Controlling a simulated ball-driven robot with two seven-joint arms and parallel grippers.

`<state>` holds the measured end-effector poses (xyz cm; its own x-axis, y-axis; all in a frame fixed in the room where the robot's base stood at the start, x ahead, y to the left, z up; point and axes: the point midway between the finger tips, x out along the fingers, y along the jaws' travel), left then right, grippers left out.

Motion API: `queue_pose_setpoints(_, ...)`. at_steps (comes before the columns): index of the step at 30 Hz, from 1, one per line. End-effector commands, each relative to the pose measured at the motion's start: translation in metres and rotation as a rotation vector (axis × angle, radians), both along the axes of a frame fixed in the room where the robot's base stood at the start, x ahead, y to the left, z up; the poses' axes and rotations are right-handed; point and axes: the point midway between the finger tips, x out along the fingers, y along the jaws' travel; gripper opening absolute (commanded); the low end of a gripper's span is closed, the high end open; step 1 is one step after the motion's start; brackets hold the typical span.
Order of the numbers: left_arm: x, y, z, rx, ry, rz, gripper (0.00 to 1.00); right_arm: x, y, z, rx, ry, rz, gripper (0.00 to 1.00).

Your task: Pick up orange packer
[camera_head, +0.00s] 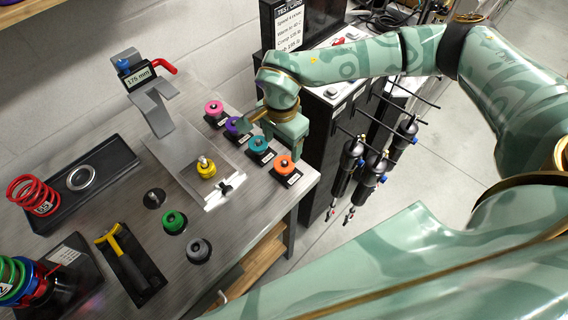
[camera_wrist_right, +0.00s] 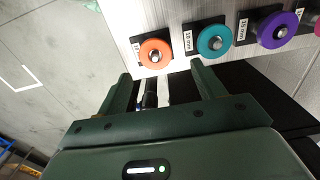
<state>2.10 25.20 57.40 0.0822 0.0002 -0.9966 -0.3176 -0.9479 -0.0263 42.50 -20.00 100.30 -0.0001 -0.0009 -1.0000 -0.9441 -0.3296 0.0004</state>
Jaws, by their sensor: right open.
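The orange packer (camera_head: 284,163) is a round disc with a metal centre on a dark labelled base, at the table's right edge in the head view. In the right wrist view the orange packer (camera_wrist_right: 155,53) lies just beyond my fingers. My right gripper (camera_head: 272,132) is above the packer row, near the teal packer (camera_head: 258,144) and the orange one. My left gripper is not in view.
A purple packer (camera_head: 235,124) and a pink packer (camera_head: 214,107) continue the row. A grey stand (camera_head: 158,108) with a yellow part (camera_head: 206,167) is to the left. Black shock absorbers (camera_head: 352,155) hang beyond the table's right edge. A dark cabinet (camera_head: 318,140) stands close behind the row.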

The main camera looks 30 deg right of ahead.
Motion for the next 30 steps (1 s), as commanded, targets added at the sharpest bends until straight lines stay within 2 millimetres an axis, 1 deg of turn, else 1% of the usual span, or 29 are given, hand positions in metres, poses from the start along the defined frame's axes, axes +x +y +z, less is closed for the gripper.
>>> queue_pose_setpoints(5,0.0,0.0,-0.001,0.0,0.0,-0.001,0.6,-0.003,-0.001,-0.015,0.0,0.002,0.0,0.68)
queue_pose_setpoints(9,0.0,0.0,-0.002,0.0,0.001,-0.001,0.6,-0.009,-0.003,-0.039,0.001,0.003,0.0,0.68)
queue_pose_setpoints(12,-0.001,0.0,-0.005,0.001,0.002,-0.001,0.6,-0.008,-0.003,-0.053,0.0,0.003,-0.002,0.68)
queue_pose_setpoints(15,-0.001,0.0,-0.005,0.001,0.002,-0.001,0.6,-0.008,-0.003,-0.058,0.001,0.0,-0.001,0.68)
queue_pose_setpoints(20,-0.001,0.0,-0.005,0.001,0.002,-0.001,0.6,-0.007,-0.003,-0.057,0.001,0.0,-0.001,0.68)
queue_pose_setpoints(21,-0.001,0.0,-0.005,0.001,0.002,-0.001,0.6,-0.007,-0.003,-0.057,0.001,0.0,-0.001,0.66)
queue_pose_setpoints(23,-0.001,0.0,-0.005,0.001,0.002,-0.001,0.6,-0.007,-0.003,-0.057,0.001,0.0,-0.001,0.49)
queue_pose_setpoints(24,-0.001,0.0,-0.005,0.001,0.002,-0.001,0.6,-0.007,-0.003,-0.057,0.001,0.0,-0.001,0.38)
queue_pose_setpoints(26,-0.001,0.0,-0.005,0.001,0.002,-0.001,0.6,-0.007,-0.003,-0.057,0.001,0.0,-0.001,0.21)
queue_pose_setpoints(30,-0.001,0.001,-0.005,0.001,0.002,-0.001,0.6,-0.007,-0.003,-0.057,0.001,0.0,-0.001,0.21)
